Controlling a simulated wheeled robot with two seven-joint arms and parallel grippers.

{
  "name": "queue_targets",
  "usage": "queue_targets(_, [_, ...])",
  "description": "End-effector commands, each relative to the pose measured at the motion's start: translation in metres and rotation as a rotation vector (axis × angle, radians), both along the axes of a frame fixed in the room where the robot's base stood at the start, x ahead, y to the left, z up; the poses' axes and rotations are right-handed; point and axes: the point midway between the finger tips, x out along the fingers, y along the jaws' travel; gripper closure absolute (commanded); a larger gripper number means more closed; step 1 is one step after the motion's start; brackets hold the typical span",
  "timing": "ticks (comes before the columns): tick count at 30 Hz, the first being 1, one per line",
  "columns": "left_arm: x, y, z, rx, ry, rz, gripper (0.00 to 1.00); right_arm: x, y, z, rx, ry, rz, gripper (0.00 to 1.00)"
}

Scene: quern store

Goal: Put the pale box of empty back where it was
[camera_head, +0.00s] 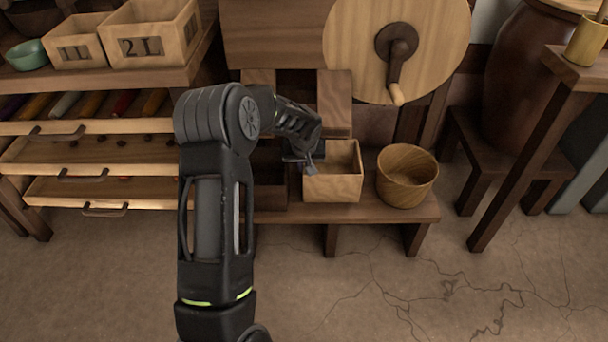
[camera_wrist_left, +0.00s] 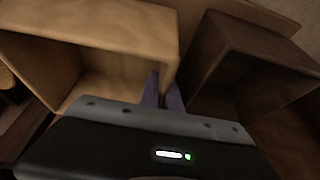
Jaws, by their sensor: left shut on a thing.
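The pale box (camera_head: 335,187) is an open-topped light wooden box at the low bench (camera_head: 405,213), between a dark box and a round wooden tub. My left gripper (camera_head: 308,168) reaches down to its left wall. In the left wrist view the gripper (camera_wrist_left: 162,92) has one finger inside the pale box (camera_wrist_left: 110,30) and one outside, shut on the wall beside the dark box. The part of the inside that shows looks empty. I cannot tell whether its base touches the bench. My right gripper is not in view.
The dark box (camera_head: 270,193) stands close on the left, also in the wrist view (camera_wrist_left: 240,45). The round tub (camera_head: 407,177) stands on the right. A crank wheel (camera_head: 430,40) is above. Pale boxes marked 1L (camera_head: 75,53) and 2L (camera_head: 140,47) sit on the left shelf.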

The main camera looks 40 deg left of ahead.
Motion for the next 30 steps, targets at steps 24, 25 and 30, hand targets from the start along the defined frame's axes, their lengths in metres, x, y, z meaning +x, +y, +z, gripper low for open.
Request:
queue_targets(24, [0.000,0.000,-0.035,0.001,-0.004,0.001,1.00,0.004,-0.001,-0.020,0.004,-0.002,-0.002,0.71])
queue_targets(25, [0.000,0.000,-0.037,0.001,-0.004,0.001,1.00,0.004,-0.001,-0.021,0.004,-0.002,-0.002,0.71])
queue_targets(30, [-0.001,0.000,-0.038,0.001,0.000,0.001,0.83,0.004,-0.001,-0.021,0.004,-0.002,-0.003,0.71])
